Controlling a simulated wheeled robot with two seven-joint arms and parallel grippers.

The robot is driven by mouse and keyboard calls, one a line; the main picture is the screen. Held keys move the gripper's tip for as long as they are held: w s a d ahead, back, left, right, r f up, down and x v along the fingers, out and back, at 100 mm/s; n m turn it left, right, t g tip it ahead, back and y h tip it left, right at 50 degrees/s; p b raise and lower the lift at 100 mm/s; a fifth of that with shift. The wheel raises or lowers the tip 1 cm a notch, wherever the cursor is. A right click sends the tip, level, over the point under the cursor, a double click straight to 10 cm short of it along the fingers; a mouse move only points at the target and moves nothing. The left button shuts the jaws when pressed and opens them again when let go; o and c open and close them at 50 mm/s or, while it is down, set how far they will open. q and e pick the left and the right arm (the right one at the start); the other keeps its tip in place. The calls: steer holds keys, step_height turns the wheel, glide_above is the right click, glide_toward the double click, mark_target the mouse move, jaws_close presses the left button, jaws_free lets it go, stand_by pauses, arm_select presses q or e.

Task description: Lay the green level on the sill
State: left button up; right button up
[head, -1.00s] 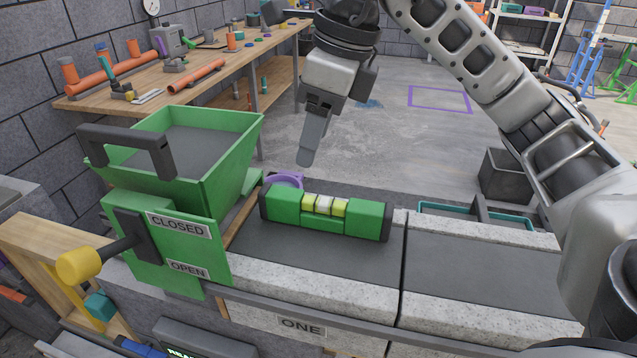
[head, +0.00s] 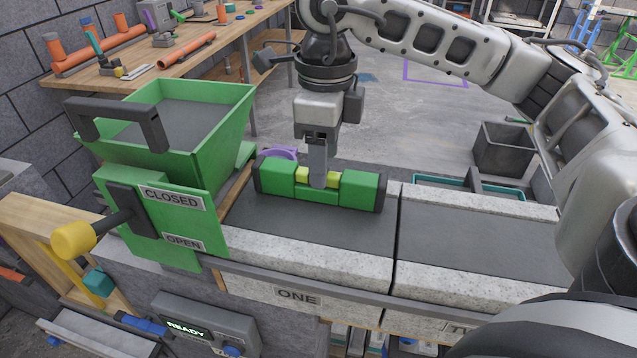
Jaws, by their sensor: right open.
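The green level (head: 317,197) has dark end caps and a yellow vial window. It lies lengthwise on the dark grey top of the stone-edged section (head: 330,228) labelled ONE, just right of the green hopper. My right gripper (head: 317,180) points straight down at the middle of the level. Its near finger covers part of the vial window; the other finger is hidden. The gripper is open, and I cannot tell whether it touches the level. I cannot tell for certain which surface is the sill. My left gripper is not in view.
The green hopper (head: 190,133), with a dark handle and a yellow-knobbed lever (head: 75,240), stands close left of the level. A purple ring-shaped thing (head: 283,153) sits behind the level. The dark top of the second section (head: 480,245) on the right is clear.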

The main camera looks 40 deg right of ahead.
steer(key=f, duration=0.5)
steer(key=shift+w+d+f+p, duration=0.2)
steer(key=shift+d+f+p, duration=0.05)
steer(key=shift+f+p, duration=0.1)
steer(key=shift+r, duration=0.1)
steer(key=c, duration=1.1)
jaws_close()
steer(key=shift+r, duration=0.1)
